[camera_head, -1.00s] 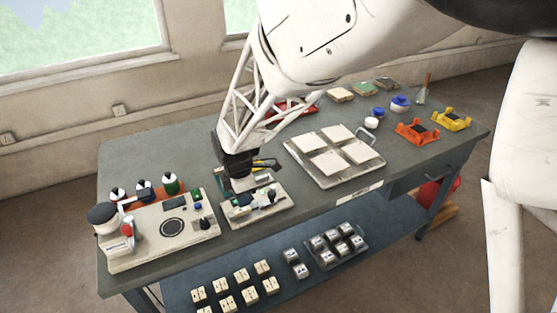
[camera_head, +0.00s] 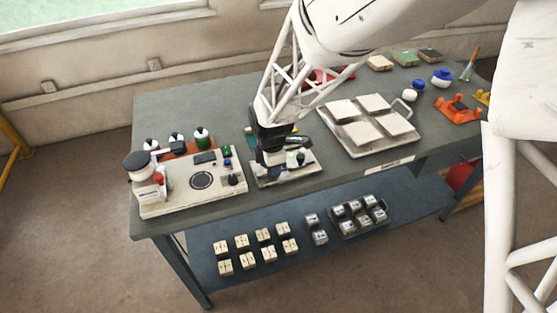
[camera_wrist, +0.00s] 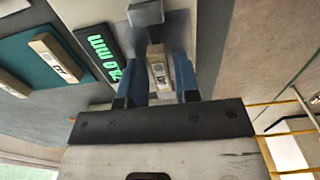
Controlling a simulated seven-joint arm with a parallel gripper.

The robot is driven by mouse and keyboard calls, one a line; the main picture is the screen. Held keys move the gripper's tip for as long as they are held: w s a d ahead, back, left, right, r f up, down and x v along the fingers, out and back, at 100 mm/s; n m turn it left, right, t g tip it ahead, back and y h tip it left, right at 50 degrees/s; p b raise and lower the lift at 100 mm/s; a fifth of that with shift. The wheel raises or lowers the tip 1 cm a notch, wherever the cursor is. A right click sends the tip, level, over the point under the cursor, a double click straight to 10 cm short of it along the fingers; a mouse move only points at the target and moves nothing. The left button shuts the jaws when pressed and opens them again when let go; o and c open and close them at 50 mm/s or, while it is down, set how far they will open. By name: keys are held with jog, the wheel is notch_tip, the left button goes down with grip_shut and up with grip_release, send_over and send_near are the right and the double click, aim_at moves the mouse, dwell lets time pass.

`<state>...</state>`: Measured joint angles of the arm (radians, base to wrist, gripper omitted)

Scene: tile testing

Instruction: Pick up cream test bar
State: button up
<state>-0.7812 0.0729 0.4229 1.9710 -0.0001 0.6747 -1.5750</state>
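A cream bar (camera_wrist: 160,74) with dark marking sits between the two blue fingers of my gripper (camera_wrist: 160,82) in the wrist view, in front of a grey metal block. Two more cream bars, one nearer (camera_wrist: 55,58) and one at the left edge (camera_wrist: 12,84), lie on a teal surface. In the head view my gripper (camera_head: 272,160) is down at a small bench device (camera_head: 298,174), and hides the bar there.
A green-lit display (camera_wrist: 96,54) stands left of my fingers. A cream machine (camera_head: 215,198) stands left of the device on the bench. A tray with pale tiles (camera_head: 347,135) is to the right. Small blocks (camera_head: 242,242) sit on the lower shelf.

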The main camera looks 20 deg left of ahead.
grip_shut()
jog(key=shift+r, duration=0.1)
jog(key=shift+r, duration=0.75)
notch_tip(320, 180, up, 2)
jog(key=shift+r, duration=0.1)
jog(key=s+d+r, duration=0.1)
jog(key=s+d, duration=1)
jog(key=shift+s, duration=0.3)
jog(key=shift+w+a, duration=0.1)
